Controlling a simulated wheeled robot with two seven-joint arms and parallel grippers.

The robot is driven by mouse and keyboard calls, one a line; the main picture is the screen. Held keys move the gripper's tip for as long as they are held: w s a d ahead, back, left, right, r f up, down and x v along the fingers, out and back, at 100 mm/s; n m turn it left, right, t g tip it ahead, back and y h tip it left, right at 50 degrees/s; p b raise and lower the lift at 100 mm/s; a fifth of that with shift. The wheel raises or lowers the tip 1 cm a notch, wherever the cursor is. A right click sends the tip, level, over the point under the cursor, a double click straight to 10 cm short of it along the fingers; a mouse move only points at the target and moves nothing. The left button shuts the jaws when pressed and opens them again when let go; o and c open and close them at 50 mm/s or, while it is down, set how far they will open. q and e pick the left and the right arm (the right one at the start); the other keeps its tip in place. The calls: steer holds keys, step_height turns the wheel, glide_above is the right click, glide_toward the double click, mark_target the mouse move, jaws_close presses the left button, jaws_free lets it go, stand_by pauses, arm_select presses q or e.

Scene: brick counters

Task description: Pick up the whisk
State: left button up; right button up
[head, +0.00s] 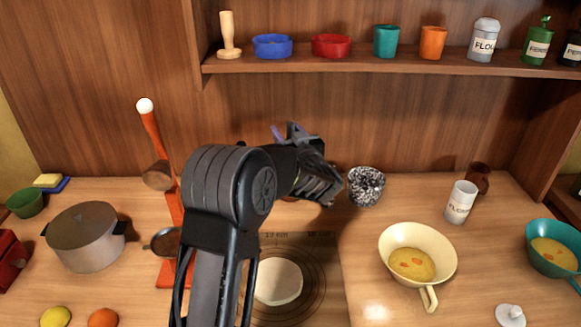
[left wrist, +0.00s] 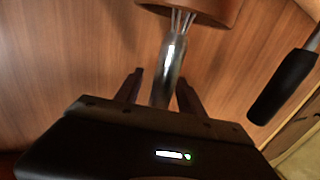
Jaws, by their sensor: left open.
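The whisk shows in the left wrist view, with a shiny metal handle (left wrist: 172,68) and thin wires that run into a brown-orange pot (left wrist: 205,10) at the top. My left gripper (left wrist: 158,84) is open, with its two dark fingers on either side of the handle's lower end. I cannot tell whether either finger touches it. In the head view my left gripper (head: 322,188) is near the back wall, left of a black-and-white speckled cup (head: 366,186). My arm hides the whisk there. My right gripper is not in view.
A black-handled utensil (left wrist: 284,86) is right of the whisk. A red-orange stand (head: 172,208), a grey pot (head: 86,237) and a cream pan (head: 418,240) are on the counter. A wooden shelf (head: 345,65) with bowls, cups and jars is above. The counter's front right is partly clear.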

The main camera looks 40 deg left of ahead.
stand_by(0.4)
arm_select(q)
jaws_close()
stand_by(1.3)
